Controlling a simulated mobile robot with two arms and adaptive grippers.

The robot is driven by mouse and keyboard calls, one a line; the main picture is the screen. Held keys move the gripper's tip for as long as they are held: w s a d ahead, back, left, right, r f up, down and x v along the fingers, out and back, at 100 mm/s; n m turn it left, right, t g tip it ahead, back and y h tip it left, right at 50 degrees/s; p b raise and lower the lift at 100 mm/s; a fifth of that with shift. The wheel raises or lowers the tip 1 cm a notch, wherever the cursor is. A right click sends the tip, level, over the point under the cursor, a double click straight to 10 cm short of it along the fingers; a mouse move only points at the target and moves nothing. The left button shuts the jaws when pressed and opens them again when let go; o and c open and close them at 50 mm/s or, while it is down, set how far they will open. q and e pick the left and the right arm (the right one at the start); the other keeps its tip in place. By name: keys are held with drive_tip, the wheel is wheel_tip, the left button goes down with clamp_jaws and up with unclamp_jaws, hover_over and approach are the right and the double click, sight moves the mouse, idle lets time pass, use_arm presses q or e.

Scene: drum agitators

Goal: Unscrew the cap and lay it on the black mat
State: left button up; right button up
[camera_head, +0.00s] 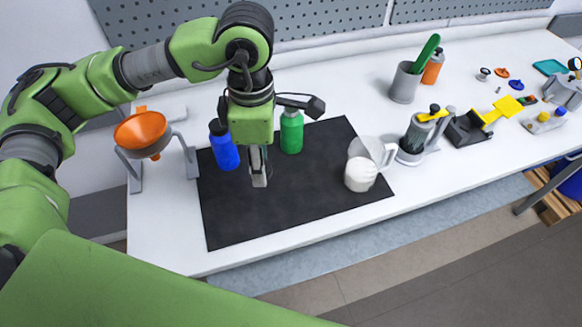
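The black mat (300,205) lies on the white bench. A blue bottle (225,155) with a dark cap (217,127) stands upright at its back left. A green bottle (291,134) stands to the right, near the mat's back edge; its top is partly hidden by my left arm's wrist. My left gripper (259,180) points down over the mat between the two bottles. Its fingers look close together, but what lies between them cannot be made out. My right gripper is not in view.
An orange funnel (141,131) sits in a grey stand left of the mat. A grey cup (405,84), an orange bottle (433,67), a grey canister (413,137) and yellow-topped tools (495,111) stand to the right. The mat's front middle is clear.

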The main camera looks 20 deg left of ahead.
use_arm(q)
drive_tip(key=n, duration=0.3)
drive_tip(key=shift+d+f, duration=0.1)
drive_tip(key=shift+d, duration=0.2)
drive_tip(key=n, duration=0.5)
drive_tip(key=shift+d, duration=0.25)
drive_tip(key=n, duration=0.3)
drive_tip(key=shift+d+f+n, duration=0.15)
drive_tip(key=shift+d+n, duration=0.1)
drive_tip(key=shift+n, duration=0.15)
drive_tip(key=n, duration=0.3)
drive_tip(key=shift+d+f+p, duration=0.1)
drive_tip(key=shift+d+p, duration=0.1)
drive_tip(key=shift+p, duration=0.15)
drive_tip(key=n, duration=0.5)
drive_tip(key=n+p, duration=0.4)
drive_tip(key=n, duration=0.7)
hover_over(299, 169)
drive_tip(key=f, duration=0.9)
drive_tip(key=shift+s+f, duration=0.3)
drive_tip(key=shift+s, duration=0.1)
drive_tip(key=shift+w+f, duration=0.35)
drive_tip(key=shift+f, duration=0.05)
wheel_tip(299, 169, down, 3)
drive_tip(key=shift+r+p, duration=0.1)
drive_tip(key=shift+p, duration=1)
drive_tip(key=shift+f, duration=0.2)
